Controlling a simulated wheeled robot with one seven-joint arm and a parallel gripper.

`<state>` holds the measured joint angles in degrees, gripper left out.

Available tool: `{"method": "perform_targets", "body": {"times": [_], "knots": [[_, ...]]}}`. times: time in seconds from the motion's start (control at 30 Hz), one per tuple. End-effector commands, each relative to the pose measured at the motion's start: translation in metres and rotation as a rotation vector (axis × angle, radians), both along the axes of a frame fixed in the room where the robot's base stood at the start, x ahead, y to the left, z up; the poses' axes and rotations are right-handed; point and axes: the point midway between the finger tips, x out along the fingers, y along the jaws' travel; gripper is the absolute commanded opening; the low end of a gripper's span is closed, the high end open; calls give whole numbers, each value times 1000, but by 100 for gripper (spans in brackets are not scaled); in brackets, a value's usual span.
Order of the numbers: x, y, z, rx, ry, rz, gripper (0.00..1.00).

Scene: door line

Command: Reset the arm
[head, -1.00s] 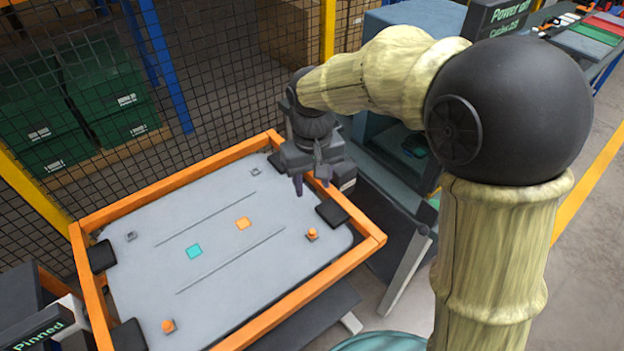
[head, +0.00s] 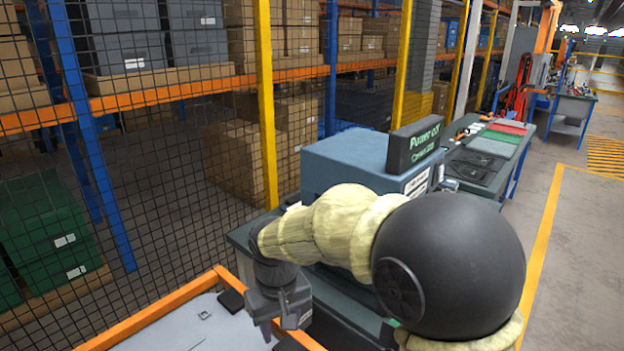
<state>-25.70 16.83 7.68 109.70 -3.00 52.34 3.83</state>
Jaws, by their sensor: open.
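My gripper (head: 279,331) hangs at the end of my bent arm, near the bottom of the head view. It points down over the right back corner of a grey tray table with an orange rim (head: 178,303). Its jaws are open, and I see nothing between them. The picture's lower edge cuts off most of the table and its markings.
A blue-grey cabinet (head: 345,160) with a dark sign reading "Power off" (head: 415,145) stands behind my arm. A wire mesh fence (head: 160,200) with yellow posts runs at left. A workbench (head: 480,160) lies beyond. The floor at right (head: 580,260) is clear.

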Motion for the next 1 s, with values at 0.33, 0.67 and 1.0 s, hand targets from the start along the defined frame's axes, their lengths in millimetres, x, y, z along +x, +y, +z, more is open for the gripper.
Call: {"method": "perform_targets", "body": {"times": [0.33,0.67,1.0], "knots": [[-29,-160,-33,45,-122,-348,42],[-75,-226,-52,59,-205,-542,42],[-74,-225,-52,58,-204,-540,42]]}}
